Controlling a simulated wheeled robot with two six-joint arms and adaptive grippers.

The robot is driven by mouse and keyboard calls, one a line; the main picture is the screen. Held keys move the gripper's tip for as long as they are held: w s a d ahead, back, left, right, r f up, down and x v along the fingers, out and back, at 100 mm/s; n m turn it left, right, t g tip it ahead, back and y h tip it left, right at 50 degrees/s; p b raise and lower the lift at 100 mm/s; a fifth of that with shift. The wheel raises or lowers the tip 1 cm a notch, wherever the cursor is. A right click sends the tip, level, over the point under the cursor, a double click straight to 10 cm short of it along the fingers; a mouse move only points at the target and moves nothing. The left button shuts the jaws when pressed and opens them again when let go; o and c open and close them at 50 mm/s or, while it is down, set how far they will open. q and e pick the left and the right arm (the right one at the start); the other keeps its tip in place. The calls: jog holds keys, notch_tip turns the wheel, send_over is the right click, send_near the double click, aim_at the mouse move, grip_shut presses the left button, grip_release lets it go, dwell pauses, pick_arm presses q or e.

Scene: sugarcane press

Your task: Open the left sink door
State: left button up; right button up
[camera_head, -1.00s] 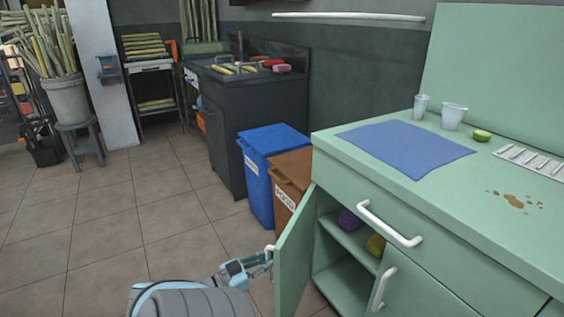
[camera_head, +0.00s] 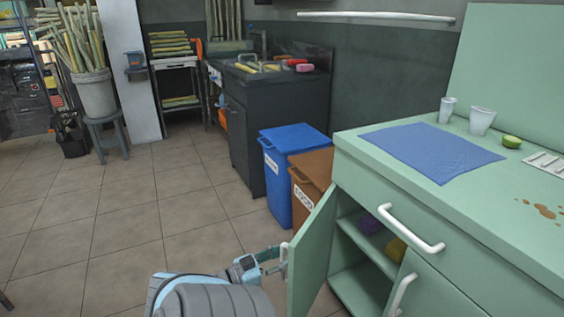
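The left door (camera_head: 311,252) of the green cabinet (camera_head: 440,220) stands swung open toward me. A white handle (camera_head: 284,254) is on its outer face. My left gripper (camera_head: 273,260) is at this handle, its fingers reaching to it from the left; whether they are closed around it is too small to tell. The open compartment shows a purple item (camera_head: 369,224) and a yellow item (camera_head: 396,250) on a shelf. The adjacent green door (camera_head: 430,292), with its own white handle (camera_head: 403,291), is shut. My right gripper is not in view.
A blue bin (camera_head: 283,172) and a brown bin (camera_head: 305,187) stand close beside the green cabinet. A dark counter (camera_head: 265,130) with a tap is behind them. Cups (camera_head: 481,120) and a blue cloth (camera_head: 432,150) lie on the green top.

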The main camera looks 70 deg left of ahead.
pick_arm(q)
jog(key=s+d, duration=0.1)
jog(key=s, duration=1.1)
jog(key=shift+d, duration=0.4)
